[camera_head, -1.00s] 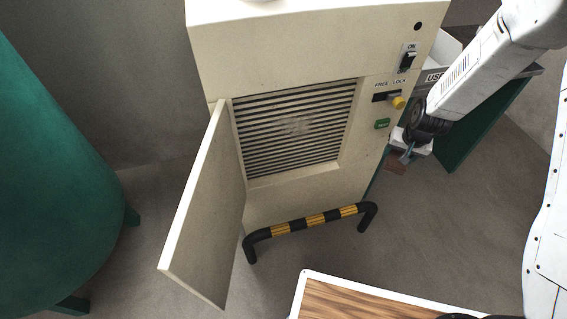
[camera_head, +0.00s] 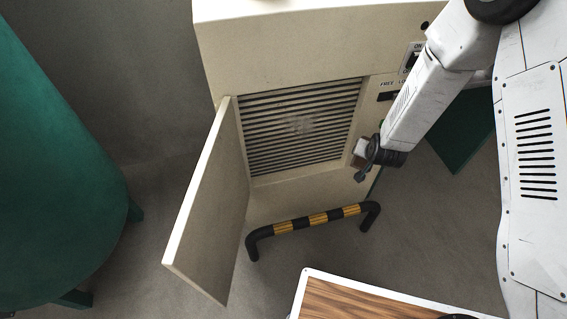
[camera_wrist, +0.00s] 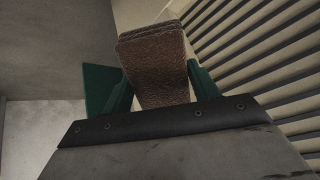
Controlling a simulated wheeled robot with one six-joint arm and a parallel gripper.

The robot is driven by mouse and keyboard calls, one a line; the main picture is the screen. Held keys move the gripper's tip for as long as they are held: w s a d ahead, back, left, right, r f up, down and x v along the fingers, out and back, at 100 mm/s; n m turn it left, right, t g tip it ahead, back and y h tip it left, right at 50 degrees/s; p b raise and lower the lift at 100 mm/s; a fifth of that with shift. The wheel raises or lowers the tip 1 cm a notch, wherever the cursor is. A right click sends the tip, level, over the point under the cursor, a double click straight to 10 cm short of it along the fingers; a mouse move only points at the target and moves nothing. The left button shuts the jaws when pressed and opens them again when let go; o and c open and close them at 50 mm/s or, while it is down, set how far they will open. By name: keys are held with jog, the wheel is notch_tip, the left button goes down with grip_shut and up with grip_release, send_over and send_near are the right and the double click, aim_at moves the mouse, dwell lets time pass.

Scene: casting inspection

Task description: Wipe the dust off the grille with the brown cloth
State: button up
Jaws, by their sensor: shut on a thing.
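The grille (camera_head: 270,140) is a panel of dark horizontal slats in the front of a cream cabinet. A pale dust patch (camera_head: 299,124) shows near its middle. My gripper (camera_wrist: 155,85) is shut on the brown cloth (camera_wrist: 158,62), a folded, rough-textured piece between its two green fingers in the wrist view. In the head view my gripper (camera_head: 360,160) is just right of the grille's lower right edge, apart from the dust patch. The cloth is mostly hidden there. In the wrist view the slats (camera_wrist: 262,50) run along the right side.
The cabinet's cream door (camera_head: 205,205) stands open on the grille's left. A black and yellow guard bar (camera_head: 312,219) stands low in front. A green tank (camera_head: 50,170) is at far left. A wood-topped surface (camera_head: 350,300) is at the bottom.

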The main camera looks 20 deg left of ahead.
aim_at(315, 127)
jog(key=s+a+n+t+y, duration=0.1)
jog(key=s+a+t+y, duration=0.15)
jog(key=a, duration=0.55)
jog(key=s+a+n+t+y, duration=0.2)
jog(key=a+t, duration=0.1)
jog(key=a, duration=0.4)
jog(key=s+a+r+n+t+y, duration=0.1)
jog(key=s+a+r+t+y, duration=0.25)
jog(key=s+a, duration=0.55)
jog(key=shift+g, duration=0.3)
jog(key=shift+r+x, duration=0.2)
jog(key=shift+x, duration=2.4)
jog(key=shift+x, duration=1.25)
jog(key=shift+d, duration=0.1)
jog(key=shift+w+d, duration=0.4)
jog(key=shift+d, duration=0.35)
jog(key=shift+w+d, duration=0.4)
jog(key=shift+d, duration=0.3)
jog(key=shift+w+d, duration=0.95)
jog(key=shift+d, duration=0.45)
jog(key=shift+w+d, duration=0.95)
jog(key=shift+d, duration=0.5)
jog(key=shift+w+d, duration=0.95)
jog(key=shift+d, duration=0.45)
